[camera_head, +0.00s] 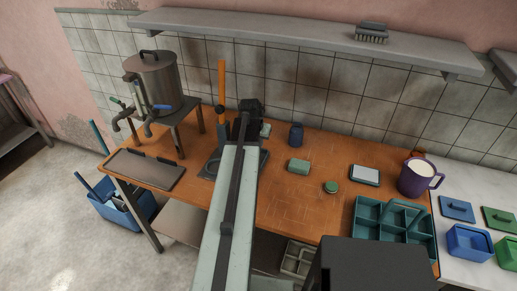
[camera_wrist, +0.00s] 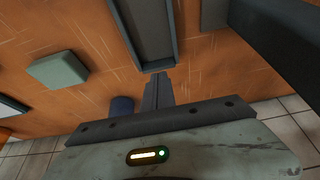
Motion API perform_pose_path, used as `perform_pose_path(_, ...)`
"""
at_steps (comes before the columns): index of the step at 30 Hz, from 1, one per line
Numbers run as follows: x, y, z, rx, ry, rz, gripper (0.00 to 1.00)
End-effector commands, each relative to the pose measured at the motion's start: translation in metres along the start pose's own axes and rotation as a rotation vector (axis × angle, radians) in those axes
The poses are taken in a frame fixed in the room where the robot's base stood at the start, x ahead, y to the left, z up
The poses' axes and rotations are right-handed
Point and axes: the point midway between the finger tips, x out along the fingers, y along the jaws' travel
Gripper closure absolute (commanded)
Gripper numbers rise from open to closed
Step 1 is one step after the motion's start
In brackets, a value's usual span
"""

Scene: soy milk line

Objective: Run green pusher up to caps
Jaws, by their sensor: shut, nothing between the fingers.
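My gripper (camera_wrist: 160,78) is shut and empty in the wrist view. Its fingertips are at the near end of a grey open channel (camera_wrist: 148,62); whether they touch it I cannot tell. In the head view the fingers are hidden by my own arm. A pale green block (camera_head: 299,166) lies on the orange table right of my arm, and it also shows left of the fingers in the wrist view (camera_wrist: 58,70). A small piece of green (camera_head: 265,130) shows beside the black end of my arm, mostly hidden. I cannot make out a pusher or caps for certain.
A dark blue jar (camera_head: 296,135) stands near the wall. A small round green-topped item (camera_head: 330,187), a white-topped tray (camera_head: 365,174), a purple mug (camera_head: 419,178) and a teal divided crate (camera_head: 362,212) stand to the right. A steel boiler (camera_head: 155,83) is at left.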

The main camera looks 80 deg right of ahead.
Motion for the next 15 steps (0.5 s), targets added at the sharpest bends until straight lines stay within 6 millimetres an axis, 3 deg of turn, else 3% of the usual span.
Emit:
perform_pose_path(4, -0.013, 0.0, -0.017, 0.0, 0.0, 0.0, 1.0)
perform_pose_path(10, -0.013, 0.0, -0.018, 0.0, 0.0, 0.0, 1.0)
perform_pose_path(15, -0.027, 0.0, -0.024, 0.0, 0.0, 0.0, 1.0)
